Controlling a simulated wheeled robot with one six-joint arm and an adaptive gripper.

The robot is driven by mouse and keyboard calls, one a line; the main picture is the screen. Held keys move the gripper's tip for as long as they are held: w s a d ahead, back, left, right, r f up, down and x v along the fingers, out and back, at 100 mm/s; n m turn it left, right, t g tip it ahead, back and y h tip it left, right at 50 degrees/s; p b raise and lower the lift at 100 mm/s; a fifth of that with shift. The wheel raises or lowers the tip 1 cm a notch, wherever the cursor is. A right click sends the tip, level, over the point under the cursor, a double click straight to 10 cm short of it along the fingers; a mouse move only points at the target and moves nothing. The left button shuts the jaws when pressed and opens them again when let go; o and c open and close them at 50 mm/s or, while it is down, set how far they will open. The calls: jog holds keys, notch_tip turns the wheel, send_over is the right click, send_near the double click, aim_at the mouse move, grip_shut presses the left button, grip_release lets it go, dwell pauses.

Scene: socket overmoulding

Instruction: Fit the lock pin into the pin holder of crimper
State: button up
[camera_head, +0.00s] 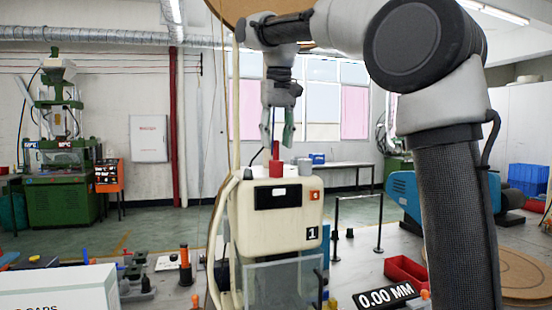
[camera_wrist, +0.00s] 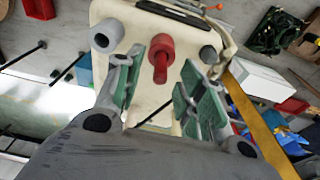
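The crimper (camera_head: 278,218) is a cream machine marked 1, in the middle of the head view. On its top stands a red piece (camera_head: 276,169) with a wide body and a slim upright stem; I cannot tell lock pin from pin holder in it. The red piece also shows in the wrist view (camera_wrist: 160,68), at the gap between the fingers. My gripper (camera_head: 281,138) is above it, pointing down, its green-padded fingers apart in the wrist view (camera_wrist: 174,56). The red piece seems to be just beyond the fingertips; I see no finger touching it.
A grey cylinder (camera_head: 304,167) stands right of the red piece on the crimper top. A larger pale grey cylinder (camera_wrist: 106,36) is at the left in the wrist view. A white box (camera_head: 60,290), a red bin (camera_head: 405,272) and a 0.00 MM display (camera_head: 386,297) are around the crimper.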

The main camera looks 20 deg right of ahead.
notch_tip(320, 180, down, 2)
jog(key=shift+w, duration=0.15)
jog(key=shift+c, duration=0.5)
grip_shut()
